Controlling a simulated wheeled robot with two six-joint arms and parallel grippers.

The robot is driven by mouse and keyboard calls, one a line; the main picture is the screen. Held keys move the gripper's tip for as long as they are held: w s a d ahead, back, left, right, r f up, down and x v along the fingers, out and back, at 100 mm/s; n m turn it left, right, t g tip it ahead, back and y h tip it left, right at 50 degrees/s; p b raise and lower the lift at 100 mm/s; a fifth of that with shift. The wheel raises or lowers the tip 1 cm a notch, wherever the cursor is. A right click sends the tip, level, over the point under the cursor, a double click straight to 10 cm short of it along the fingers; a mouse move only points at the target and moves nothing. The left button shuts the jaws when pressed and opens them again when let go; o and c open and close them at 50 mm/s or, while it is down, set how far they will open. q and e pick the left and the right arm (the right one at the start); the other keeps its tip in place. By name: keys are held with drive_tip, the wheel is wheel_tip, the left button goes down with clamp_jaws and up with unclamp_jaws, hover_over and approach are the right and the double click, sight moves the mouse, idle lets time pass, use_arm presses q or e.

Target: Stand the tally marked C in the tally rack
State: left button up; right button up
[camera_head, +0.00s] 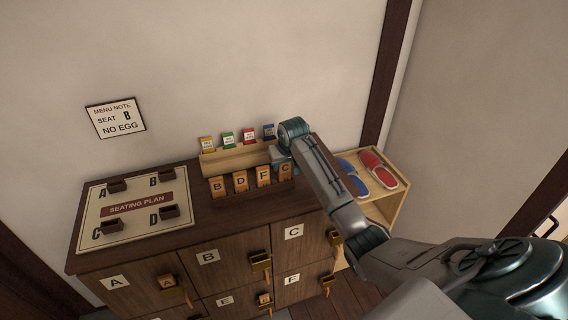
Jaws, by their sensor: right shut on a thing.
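The tally marked C (286,171) is a small orange-brown wooden tag at the right end of the dark tally rack (251,190) on the cabinet top. My right gripper (283,160) is above and behind it, shut on it. The C tally sits a little higher than its neighbours; its lower edge is at the rack, and I cannot tell whether it touches the slot bottom. The tallies B (217,186), D (240,181) and F (263,176) stand in the rack to its left. My left gripper is out of view.
A light wooden holder (232,160) with coloured cards stands behind the rack. The seating plan board (126,223) lies at the left. Lockers with lettered doors (207,270) are below. A shelf with red and blue slippers (378,168) stands at the right.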

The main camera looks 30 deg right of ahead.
drive_tip(key=shift+f, duration=0.25)
drive_tip(key=o, duration=1.7)
drive_tip(key=shift+r, duration=0.1)
drive_tip(key=shift+r, duration=3.45)
drive_tip(key=shift+f, duration=0.1)
